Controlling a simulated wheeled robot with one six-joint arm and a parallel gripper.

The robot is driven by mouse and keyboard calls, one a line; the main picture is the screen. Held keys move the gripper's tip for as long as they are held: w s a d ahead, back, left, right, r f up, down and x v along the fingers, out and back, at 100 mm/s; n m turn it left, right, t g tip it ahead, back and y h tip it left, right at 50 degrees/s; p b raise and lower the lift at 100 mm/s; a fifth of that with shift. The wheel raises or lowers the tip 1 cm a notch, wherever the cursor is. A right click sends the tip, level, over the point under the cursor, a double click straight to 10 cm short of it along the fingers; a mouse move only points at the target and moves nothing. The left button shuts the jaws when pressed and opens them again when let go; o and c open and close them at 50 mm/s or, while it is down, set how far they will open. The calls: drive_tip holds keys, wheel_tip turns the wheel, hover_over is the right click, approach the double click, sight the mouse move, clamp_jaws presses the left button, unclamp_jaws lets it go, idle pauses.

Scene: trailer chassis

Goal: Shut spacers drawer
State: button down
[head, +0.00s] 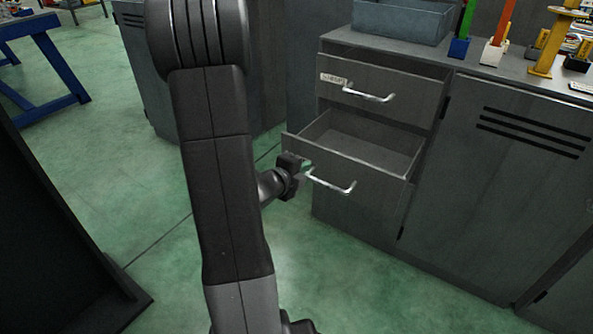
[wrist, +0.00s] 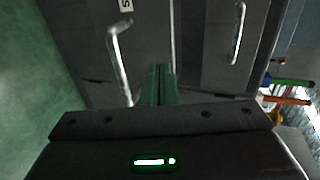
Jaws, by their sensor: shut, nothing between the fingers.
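The lower drawer (head: 350,200) of the grey cabinet is pulled out, and its visible inside is empty. It has a silver bar handle (head: 332,187), which also shows in the wrist view (wrist: 120,60). A white label (wrist: 125,5) starting with "S" shows partly beside that handle in the wrist view. My gripper (head: 305,169) is shut and empty at the left part of this drawer's front, near the handle's left end. In the wrist view its fingers (wrist: 158,85) point at the front, between the handle and the drawer's top edge. I cannot tell whether they touch.
The upper drawer (head: 400,92) has its own handle (head: 368,95) and a label, with a dark gap above its front. A grey bin (head: 400,20) and coloured posts stand on the cabinet top. A cabinet door (head: 510,170) is to the right.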

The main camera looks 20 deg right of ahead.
sight(326, 152)
drive_tip(key=x, duration=0.3)
drive_tip(key=b+x, duration=0.1)
drive_tip(key=x, duration=0.2)
drive_tip(key=r+x, duration=0.1)
drive_tip(key=x, duration=0.2)
drive_tip(key=shift+w+d+f, duration=0.1)
drive_tip(key=shift+d, duration=0.2)
drive_tip(key=shift+w+d, duration=0.15)
